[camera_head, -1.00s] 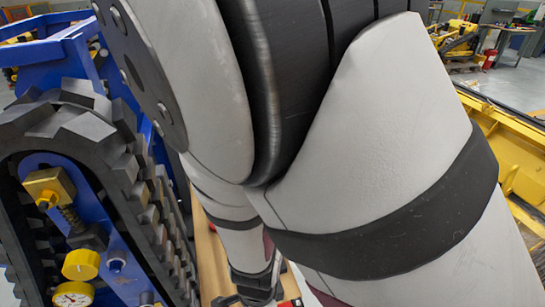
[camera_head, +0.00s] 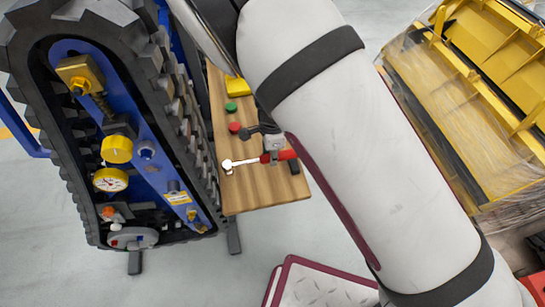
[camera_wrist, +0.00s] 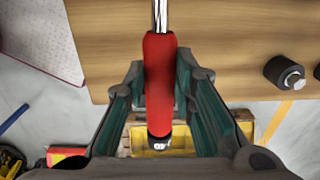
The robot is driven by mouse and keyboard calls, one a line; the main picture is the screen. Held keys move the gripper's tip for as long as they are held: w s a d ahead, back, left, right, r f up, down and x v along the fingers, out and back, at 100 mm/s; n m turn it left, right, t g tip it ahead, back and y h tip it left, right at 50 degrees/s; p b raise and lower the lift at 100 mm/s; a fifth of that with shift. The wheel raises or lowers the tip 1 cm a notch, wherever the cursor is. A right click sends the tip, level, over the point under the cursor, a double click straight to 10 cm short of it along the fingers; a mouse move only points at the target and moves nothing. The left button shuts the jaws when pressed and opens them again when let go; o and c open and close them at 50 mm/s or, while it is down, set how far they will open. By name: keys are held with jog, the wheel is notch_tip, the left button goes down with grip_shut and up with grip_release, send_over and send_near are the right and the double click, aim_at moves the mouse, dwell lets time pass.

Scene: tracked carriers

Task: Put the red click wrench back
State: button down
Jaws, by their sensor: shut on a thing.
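The red click wrench (camera_head: 283,156) has a red handle and a bright metal shaft and head. In the head view it points left over the wooden bench top. My gripper (camera_head: 271,147) is closed around its handle. In the wrist view the red handle (camera_wrist: 159,85) sits between the two fingers of my gripper (camera_wrist: 160,70), with the shaft running up over the wood. I cannot tell whether the wrench touches the bench. The handle's far end shows below, between the fingers. No place for the wrench is clearly visible.
The narrow wooden bench (camera_head: 255,190) carries a green round piece (camera_head: 231,107), a red one (camera_head: 234,127) and a yellow item (camera_head: 237,86). A black roller (camera_wrist: 285,73) lies near the wrench. A tracked carrier (camera_head: 110,120) stands close left. Yellow wrapped frames (camera_head: 480,90) stand right.

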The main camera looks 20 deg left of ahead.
jog(key=shift+s+f, duration=0.2)
jog(key=shift+f, duration=1.2)
jog(key=c, duration=1.3)
grip_release()
jog(key=shift+c, duration=0.2)
notch_tip(320, 180, up, 12)
jog(key=shift+s+d+f, duration=0.1)
jog(key=shift+s+d, duration=0.05)
